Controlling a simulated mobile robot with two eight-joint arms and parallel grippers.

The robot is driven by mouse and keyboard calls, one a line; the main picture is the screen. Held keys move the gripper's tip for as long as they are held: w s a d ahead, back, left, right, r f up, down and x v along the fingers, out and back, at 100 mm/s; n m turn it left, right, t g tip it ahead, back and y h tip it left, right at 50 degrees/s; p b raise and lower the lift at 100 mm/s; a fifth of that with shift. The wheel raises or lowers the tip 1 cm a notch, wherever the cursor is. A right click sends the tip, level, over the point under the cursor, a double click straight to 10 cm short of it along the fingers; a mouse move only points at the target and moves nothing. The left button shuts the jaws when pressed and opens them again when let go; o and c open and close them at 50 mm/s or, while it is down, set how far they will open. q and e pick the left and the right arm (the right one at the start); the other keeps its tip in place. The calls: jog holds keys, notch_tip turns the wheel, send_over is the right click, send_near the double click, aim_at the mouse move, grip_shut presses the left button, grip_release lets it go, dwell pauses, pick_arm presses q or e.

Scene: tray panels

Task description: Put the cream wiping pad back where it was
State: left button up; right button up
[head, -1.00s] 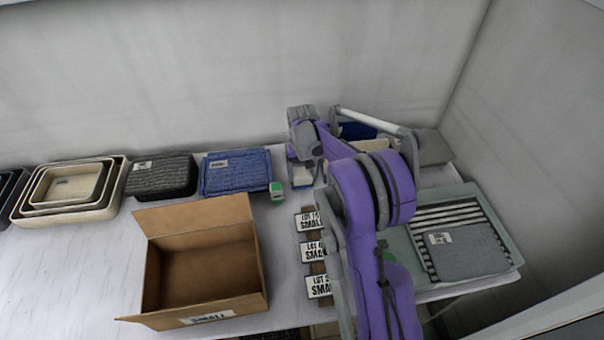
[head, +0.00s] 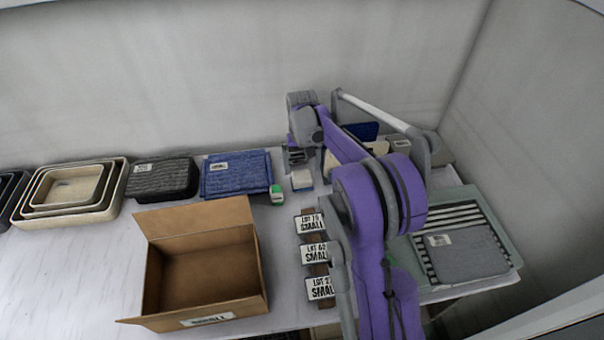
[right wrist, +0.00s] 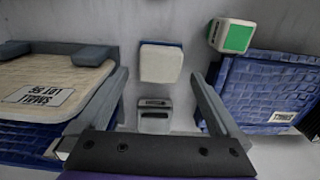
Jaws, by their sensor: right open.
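The cream wiping pad (head: 301,180) is a small block with a cream face and a blue layer. It lies on the table to the right of the blue woven panel. It also shows in the right wrist view (right wrist: 161,63), beyond my fingertips and roughly centred between them. My right gripper (head: 297,160) is open and empty, just behind the pad in the head view. Its two grey fingers (right wrist: 158,84) stand wide apart in the right wrist view. No contact with the pad shows. My left gripper is not in view.
A green and white block (head: 277,194) lies just left of the pad, near the blue panel (head: 235,173). An open cardboard box (head: 205,270), lot labels (head: 314,253) and a green tray (head: 505,245) stand nearer. A small grey slotted object (right wrist: 154,116) lies between my fingers.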

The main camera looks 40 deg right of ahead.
aim_at(302, 175)
notch_tip(302, 175, up, 7)
dwell(0.3)
